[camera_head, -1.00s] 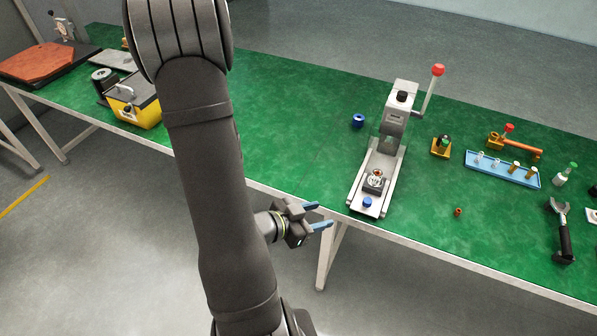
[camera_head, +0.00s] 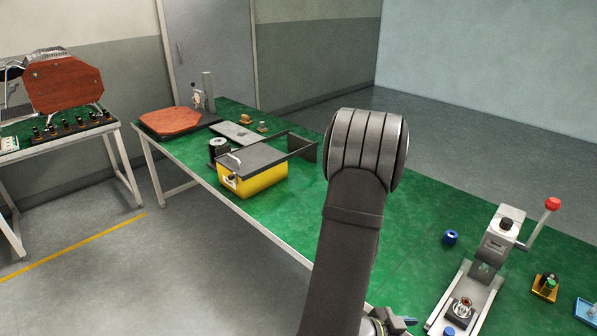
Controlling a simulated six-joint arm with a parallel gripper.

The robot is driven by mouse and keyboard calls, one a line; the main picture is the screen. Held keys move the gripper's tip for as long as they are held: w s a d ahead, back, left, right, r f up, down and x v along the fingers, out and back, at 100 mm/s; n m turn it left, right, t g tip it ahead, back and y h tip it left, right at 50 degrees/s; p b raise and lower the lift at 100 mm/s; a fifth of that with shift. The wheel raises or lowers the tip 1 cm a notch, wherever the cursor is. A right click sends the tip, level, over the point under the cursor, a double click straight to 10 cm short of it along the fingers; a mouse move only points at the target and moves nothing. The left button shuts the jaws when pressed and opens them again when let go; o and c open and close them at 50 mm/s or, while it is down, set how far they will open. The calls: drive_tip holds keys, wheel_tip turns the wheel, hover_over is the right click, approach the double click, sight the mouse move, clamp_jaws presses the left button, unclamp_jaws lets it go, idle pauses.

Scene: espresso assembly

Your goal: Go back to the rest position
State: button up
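My gripper (camera_head: 402,326) shows at the bottom edge of the head view, beside my dark arm and left of the lever press. The other finger is cut off by the picture's edge; a second ago both fingers showed spread apart and empty. The grippers' surroundings are off the front side of the green table (camera_head: 420,235).
A yellow box (camera_head: 255,180) and a brown board (camera_head: 178,120) lie at the far left. Another table (camera_head: 60,140) stands at the left wall.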

sight(447, 332)
drive_tip(key=x, duration=0.9)
idle(0.3)
